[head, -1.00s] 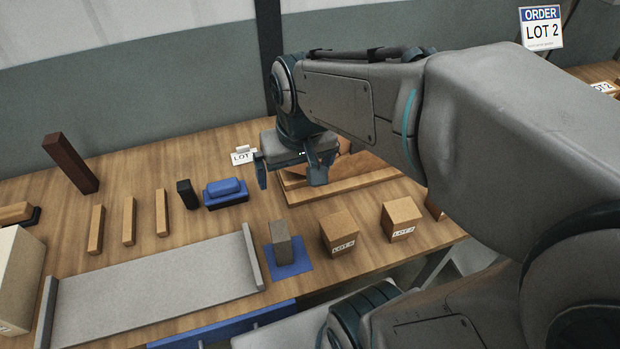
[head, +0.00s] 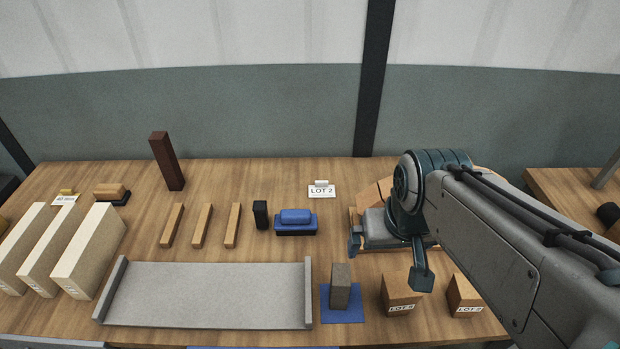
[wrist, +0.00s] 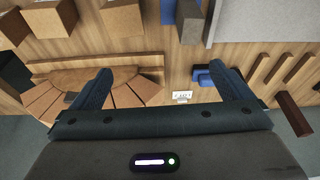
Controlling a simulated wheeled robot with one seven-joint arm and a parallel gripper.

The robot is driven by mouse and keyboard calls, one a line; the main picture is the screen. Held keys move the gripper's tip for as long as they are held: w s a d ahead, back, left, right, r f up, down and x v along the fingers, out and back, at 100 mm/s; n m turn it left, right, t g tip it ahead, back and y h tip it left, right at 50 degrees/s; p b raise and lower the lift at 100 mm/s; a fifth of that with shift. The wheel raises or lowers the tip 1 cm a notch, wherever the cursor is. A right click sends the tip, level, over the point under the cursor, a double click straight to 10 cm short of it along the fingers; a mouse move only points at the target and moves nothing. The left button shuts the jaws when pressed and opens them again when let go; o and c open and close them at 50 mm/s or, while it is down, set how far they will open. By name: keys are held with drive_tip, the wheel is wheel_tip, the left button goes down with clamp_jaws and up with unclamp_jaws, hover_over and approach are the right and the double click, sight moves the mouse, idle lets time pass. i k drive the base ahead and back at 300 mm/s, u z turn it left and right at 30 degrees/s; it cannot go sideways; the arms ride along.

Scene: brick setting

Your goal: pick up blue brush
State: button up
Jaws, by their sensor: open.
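The blue brush (head: 295,217) lies on the wooden table with a blue upper part on a darker base. In the wrist view the blue brush (wrist: 203,76) is partly covered by the finger on the right. My gripper (head: 388,259) is open and empty, its two fingers spread wide. In the head view it is to the right of the brush, in front of the wooden tray with blocks. In the wrist view the fingers (wrist: 165,88) frame bare table and part of that tray.
A black block (head: 261,215) stands close left of the brush, with thin wooden strips beyond. A LOT 2 card (head: 321,191) is behind it. A grey tray (head: 208,295) and a grey block (head: 341,287) on a blue mat (head: 342,316) are in front. Cardboard boxes (head: 401,295) stand front right.

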sight(289, 222)
drive_tip(key=k, duration=1.2)
drive_tip(key=u, duration=0.9)
drive_tip(key=i, duration=1.3)
drive_tip(key=z, duration=0.45)
